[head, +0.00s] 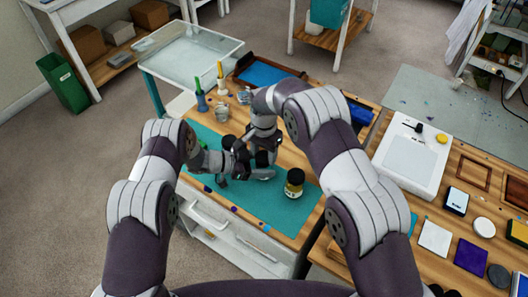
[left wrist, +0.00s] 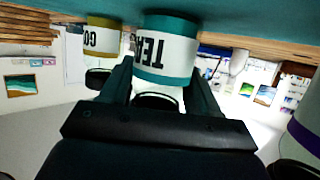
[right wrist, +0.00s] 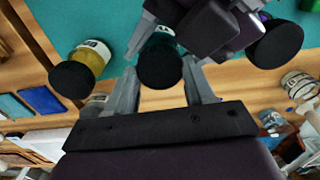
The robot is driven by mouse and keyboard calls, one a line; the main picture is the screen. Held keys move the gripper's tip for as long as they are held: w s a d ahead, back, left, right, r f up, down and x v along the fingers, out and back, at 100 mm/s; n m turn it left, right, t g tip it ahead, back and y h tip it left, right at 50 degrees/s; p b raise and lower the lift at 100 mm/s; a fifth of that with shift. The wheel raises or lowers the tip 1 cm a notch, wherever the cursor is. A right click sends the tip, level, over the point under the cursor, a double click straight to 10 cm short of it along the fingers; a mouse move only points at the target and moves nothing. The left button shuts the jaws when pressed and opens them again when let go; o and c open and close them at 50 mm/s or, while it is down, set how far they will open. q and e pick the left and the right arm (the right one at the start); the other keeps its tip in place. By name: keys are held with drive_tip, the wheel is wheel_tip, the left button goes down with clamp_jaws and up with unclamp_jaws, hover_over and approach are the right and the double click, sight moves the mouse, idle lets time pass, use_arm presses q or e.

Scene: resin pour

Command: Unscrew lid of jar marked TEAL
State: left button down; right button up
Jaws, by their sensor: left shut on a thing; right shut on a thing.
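The jar marked TEAL (left wrist: 165,45) shows upside down in the left wrist view, with a teal band and white label. My left gripper (left wrist: 160,92) is shut on this jar from the side. In the right wrist view its black lid (right wrist: 160,62) lies between the fingertips of my right gripper (right wrist: 160,75), which is shut on it from above. In the head view my left gripper (head: 249,166) and right gripper (head: 264,158) meet over the teal mat and mostly hide the jar. I cannot tell whether the lid has turned.
A gold jar with a black lid (head: 294,184) stands on the teal mat (head: 270,203), right of the grippers. Another black-lidded jar (right wrist: 277,45) is on the other side. Brushes in a holder (head: 202,100) and a glass jar (head: 222,112) stand behind. The mat's front is mostly clear.

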drive_tip(key=o, duration=1.2)
drive_tip(key=shift+c, duration=0.2)
